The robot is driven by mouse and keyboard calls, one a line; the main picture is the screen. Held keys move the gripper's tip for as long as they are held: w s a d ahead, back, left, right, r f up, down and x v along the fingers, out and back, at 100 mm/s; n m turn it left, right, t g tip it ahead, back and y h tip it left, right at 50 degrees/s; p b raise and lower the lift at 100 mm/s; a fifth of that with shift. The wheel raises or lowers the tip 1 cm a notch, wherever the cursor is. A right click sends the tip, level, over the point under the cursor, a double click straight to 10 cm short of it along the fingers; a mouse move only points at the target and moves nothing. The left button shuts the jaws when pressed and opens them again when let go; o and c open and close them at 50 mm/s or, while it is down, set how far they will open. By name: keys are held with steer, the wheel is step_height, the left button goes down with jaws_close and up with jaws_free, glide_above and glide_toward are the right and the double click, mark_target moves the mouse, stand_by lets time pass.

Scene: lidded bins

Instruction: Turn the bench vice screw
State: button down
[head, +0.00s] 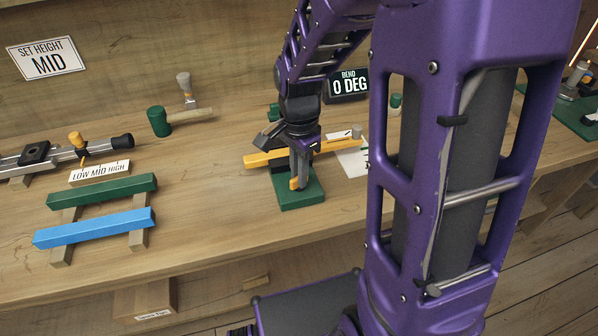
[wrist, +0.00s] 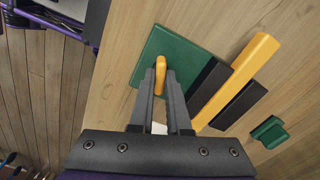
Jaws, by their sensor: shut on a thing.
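The bench vice has a green base plate (head: 310,190), which also shows in the wrist view (wrist: 160,42). Its dark jaws (wrist: 240,106) stand on either side of a yellow bar (wrist: 240,72); the bar's left end also shows in the head view (head: 262,159). My gripper (head: 297,182) points down over the base plate. In the wrist view my gripper (wrist: 161,85) is shut on the orange screw handle (wrist: 160,67), whose end sticks out past the fingertips. The screw itself is hidden behind my fingers.
A green-headed mallet (head: 159,121), a green bar (head: 103,191), a blue bar (head: 95,229) and a slide with an orange pointer (head: 77,140) lie left. The bench between is clear.

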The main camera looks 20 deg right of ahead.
steer(key=shift+n, duration=0.3)
steer(key=n+p, duration=0.1)
steer(key=n, duration=0.4)
steer(key=shift+r+p, duration=0.1)
steer(key=shift+p, duration=0.2)
steer(key=n+p, duration=0.1)
steer(key=n, duration=0.4)
steer(key=shift+n, duration=0.4)
steer(key=n+p, duration=0.2)
steer(key=n, duration=0.3)
steer(key=n+p, duration=0.1)
steer(key=n, duration=0.4)
steer(key=shift+p, duration=0.35)
steer(key=shift+n, duration=0.3)
steer(key=c, duration=0.9)
jaws_free()
